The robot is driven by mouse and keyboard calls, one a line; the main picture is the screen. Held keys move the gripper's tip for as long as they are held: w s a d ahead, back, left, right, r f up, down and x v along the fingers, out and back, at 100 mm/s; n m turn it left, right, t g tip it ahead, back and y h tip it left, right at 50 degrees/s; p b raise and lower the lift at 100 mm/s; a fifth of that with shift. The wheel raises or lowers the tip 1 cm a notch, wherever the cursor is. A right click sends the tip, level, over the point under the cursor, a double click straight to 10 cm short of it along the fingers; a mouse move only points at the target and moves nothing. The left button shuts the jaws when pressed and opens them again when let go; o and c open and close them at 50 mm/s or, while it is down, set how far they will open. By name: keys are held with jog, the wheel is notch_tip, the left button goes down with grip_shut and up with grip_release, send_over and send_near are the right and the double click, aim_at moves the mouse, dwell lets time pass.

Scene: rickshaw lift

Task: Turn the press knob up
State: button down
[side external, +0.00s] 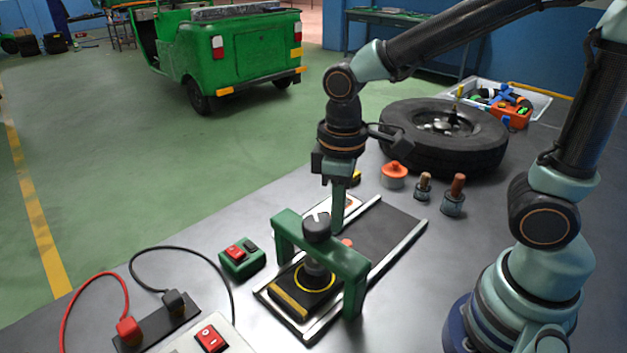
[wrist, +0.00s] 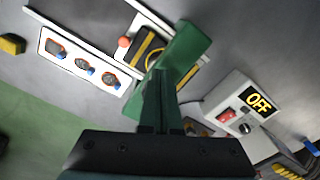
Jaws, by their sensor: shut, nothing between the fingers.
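The green press (side external: 350,262) stands over a rail track on the table. Its dark knob (side external: 316,231), with a white mark on top, sits on the crossbar. A black plunger hangs below, over a block with a yellow ring. My gripper (side external: 338,226) is shut and empty, pointing down just behind and right of the knob. I cannot tell whether it touches the press. In the wrist view my closed fingers (wrist: 160,88) overlap the green crossbar (wrist: 187,48), and the press knob is not clearly visible.
A green switch box (side external: 242,258) stands left of the press. An OFF display box (wrist: 243,108) shows in the wrist view. A white panel (wrist: 66,38) with several round fittings lies beside the track. A tyre (side external: 440,160), an orange pot (side external: 394,178) and two wooden-handled tools stand behind right.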

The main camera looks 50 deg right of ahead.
jog(key=shift+w+d, duration=0.45)
jog(key=shift+w, duration=0.1)
jog(key=shift+s+d, duration=0.1)
jog(key=shift+d, duration=0.05)
dwell(0.4)
notch_tip(320, 180, up, 6)
jog(key=shift+s+d, duration=0.2)
jog(key=shift+s, duration=0.05)
dwell(0.4)
jog(key=shift+a, duration=0.1)
jog(key=shift+s+a+f, duration=0.2)
jog(key=shift+a+f, duration=0.1)
jog(key=shift+f, duration=0.7)
jog(key=shift+s+a+f, duration=0.15)
jog(key=shift+a+f, duration=0.15)
jog(key=shift+f, duration=0.7)
jog(key=shift+s+a+f, duration=0.2)
jog(key=shift+a+f, duration=0.1)
jog(key=shift+f, duration=0.7)
